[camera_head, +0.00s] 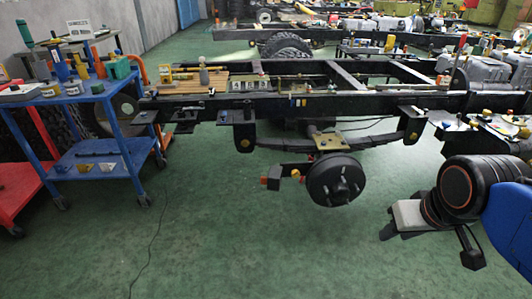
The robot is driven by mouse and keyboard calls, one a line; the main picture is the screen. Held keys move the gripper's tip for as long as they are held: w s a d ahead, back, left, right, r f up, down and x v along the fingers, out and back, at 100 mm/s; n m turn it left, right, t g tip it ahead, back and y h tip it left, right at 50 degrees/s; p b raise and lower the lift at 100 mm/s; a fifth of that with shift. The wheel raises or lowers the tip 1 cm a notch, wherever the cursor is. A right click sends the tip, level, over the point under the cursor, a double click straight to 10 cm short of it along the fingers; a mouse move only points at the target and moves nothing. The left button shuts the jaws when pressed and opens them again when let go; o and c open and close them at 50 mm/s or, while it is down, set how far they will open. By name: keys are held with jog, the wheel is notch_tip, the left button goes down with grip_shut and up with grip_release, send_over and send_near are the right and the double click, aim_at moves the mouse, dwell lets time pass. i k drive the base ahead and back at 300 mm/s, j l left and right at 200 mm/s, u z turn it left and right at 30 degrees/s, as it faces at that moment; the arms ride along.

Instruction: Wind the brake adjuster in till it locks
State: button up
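A round dark brake drum (336,181) with studs on its face hangs under the black chassis rail, below a leaf spring (290,145). To its left, an orange-red block (271,183) and a small orange-yellow knob (295,174) sit on a dark bracket. I cannot tell which of these small parts is the brake adjuster. My gripper (430,246) is at the lower right, well apart from the drum. Its two dark fingers are spread wide, with nothing seen between them.
The chassis rail (310,105) runs across the view above the drum, with tools and trays on it. A blue trolley (95,150) and a red cart (20,185) stand at the left. A dark cable (150,245) lies on the green floor, which is otherwise clear in front.

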aim_at(295, 174)
jog(key=i+j+z, duration=0.15)
jog(key=j, duration=0.85)
jog(key=j+z, duration=0.2)
jog(key=j, duration=0.8)
